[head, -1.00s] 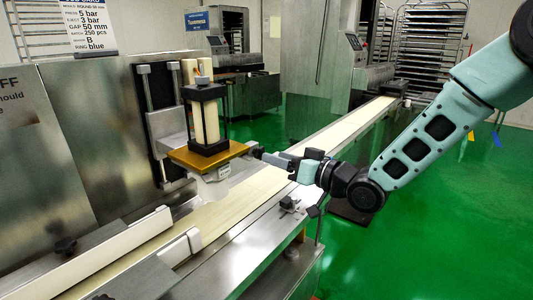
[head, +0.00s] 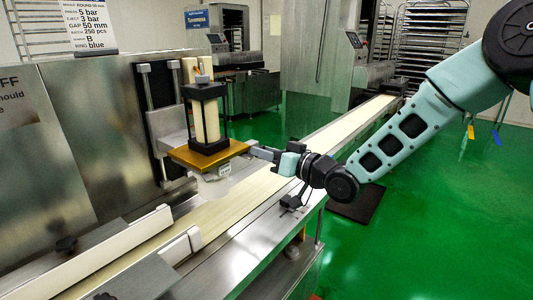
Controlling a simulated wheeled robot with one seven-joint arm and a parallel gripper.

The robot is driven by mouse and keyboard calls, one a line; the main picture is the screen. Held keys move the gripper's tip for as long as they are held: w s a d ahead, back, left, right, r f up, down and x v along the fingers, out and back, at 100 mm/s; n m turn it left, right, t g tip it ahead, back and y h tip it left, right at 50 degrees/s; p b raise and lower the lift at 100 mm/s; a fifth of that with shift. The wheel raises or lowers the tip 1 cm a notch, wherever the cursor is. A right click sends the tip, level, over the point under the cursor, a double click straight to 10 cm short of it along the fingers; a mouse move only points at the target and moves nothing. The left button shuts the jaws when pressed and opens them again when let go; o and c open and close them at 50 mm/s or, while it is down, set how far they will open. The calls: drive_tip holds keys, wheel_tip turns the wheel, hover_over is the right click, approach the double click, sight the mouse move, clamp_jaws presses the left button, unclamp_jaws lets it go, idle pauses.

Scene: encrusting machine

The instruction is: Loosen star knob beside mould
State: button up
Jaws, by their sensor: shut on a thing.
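The mould (head: 216,182) is a pale, translucent piece under the brass-coloured plate (head: 208,154) of the press head. The star knob itself is too small and too covered by the fingers to make out. My arm stretches back to the upper right.
The pale conveyor belt (head: 320,142) runs below the press head. White guide rails (head: 115,250) and a dark knob (head: 66,246) stand at the lower left.

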drive_tip(key=shift+n+b, duration=0.7)
drive_tip(key=shift+n, duration=0.1)
drive_tip(key=o, duration=1)
drive_tip(key=shift+s+d, duration=0.1)
drive_tip(key=v, duration=1.7)
drive_tip(key=shift+s+b, duration=0.1)
drive_tip(key=shift+b, duration=0.25)
